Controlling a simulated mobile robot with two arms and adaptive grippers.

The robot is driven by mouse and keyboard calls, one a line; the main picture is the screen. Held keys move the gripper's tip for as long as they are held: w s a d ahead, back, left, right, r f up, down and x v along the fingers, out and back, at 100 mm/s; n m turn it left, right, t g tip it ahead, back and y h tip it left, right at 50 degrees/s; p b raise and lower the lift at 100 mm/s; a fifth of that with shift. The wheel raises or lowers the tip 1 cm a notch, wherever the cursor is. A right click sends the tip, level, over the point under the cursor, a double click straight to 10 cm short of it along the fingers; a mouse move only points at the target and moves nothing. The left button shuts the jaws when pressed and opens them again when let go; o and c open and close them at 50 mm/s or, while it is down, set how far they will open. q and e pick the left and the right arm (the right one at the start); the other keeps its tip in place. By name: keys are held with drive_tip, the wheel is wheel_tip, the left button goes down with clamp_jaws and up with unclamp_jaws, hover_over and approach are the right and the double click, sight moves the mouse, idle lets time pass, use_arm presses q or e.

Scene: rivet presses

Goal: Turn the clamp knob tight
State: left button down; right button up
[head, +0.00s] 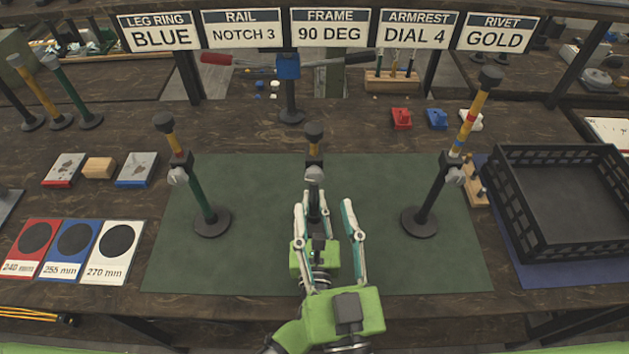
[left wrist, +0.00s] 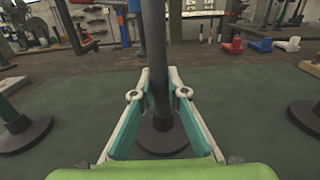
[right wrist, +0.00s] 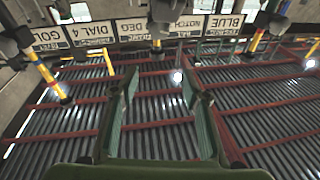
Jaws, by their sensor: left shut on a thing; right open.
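Three posts stand on a green mat (head: 265,265): left (head: 197,190), middle (head: 313,153) and right (head: 440,178). Each has a pale clamp knob at its joint. The middle clamp knob (head: 314,174) faces me, apart from my fingers as far as I can tell. My left gripper (head: 315,216) is shut on the middle post's dark lower tube, above its round base (left wrist: 163,138). My right gripper (head: 323,205) is open and empty, above the left one and in front of the middle post. The right wrist view is upside down and shows the middle post's yellow top (right wrist: 157,43) beyond the fingers.
A black crate (head: 565,235) stands right of the mat. Size cards (head: 75,250) lie at left. Signs (head: 330,28) hang at the back, above a blue-headed press (head: 289,68) with a red handle. My grippers are close together, one above the other.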

sight(314, 180)
wheel_tip(314, 180, down, 3)
drive_tip(key=s+a+g+h, duration=0.1)
drive_tip(key=s+g+h, duration=0.1)
drive_tip(key=s+h, duration=0.1)
drive_tip(key=shift+m, duration=0.3)
drive_tip(key=w, duration=1.2)
drive_tip(key=shift+w+a, duration=0.15)
drive_tip(key=shift+a, duration=0.15)
drive_tip(key=c, duration=1.1)
